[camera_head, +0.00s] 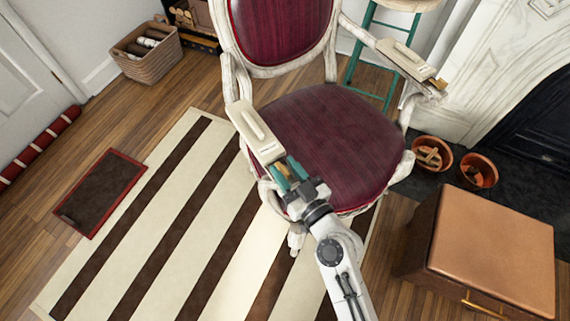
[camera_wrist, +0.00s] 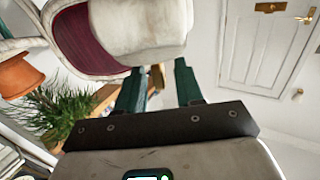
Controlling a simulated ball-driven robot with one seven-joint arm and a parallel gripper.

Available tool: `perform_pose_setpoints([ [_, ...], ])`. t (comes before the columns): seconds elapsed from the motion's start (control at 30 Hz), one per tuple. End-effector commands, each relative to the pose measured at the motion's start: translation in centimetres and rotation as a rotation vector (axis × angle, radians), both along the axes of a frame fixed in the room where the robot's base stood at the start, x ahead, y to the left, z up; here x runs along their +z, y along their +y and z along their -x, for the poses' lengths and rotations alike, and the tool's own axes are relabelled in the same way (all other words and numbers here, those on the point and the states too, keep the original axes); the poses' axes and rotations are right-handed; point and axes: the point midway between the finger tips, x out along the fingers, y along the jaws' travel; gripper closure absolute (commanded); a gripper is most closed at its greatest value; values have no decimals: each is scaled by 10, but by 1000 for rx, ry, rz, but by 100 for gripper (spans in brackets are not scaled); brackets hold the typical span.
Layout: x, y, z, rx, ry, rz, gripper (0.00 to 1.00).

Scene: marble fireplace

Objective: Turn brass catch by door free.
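My gripper (camera_head: 289,168) is at the front end of the chair's left armrest in the head view. In the wrist view its two teal fingers stand apart (camera_wrist: 158,70), with a small brown piece visible between them; I cannot tell whether they touch it. A white door (camera_wrist: 265,50) is at the upper right of the wrist view, with a brass plate (camera_wrist: 270,7) and a brass handle (camera_wrist: 305,18). A small pale fitting (camera_wrist: 298,93) sits beside the door, too small to identify as the catch. In the head view a white door (camera_head: 30,75) is at the far left; no catch shows on it.
The red-seated chair (camera_head: 325,135) is right at my gripper, with a beige pad (camera_head: 254,132) on its armrest. A copper-topped box (camera_head: 495,240) stands right, terracotta pots (camera_head: 432,155) behind it. A wicker basket (camera_head: 146,55) and red roll (camera_head: 38,145) are left. The striped rug (camera_head: 150,225) is mostly clear.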

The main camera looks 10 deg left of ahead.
Motion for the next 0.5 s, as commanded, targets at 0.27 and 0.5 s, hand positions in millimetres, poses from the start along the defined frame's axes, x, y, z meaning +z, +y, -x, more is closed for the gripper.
perform_pose_setpoints([
  [0.27,0,4,-5,1,0,0,64],
  [0.5,0,4,-5,1,0,0,76],
])
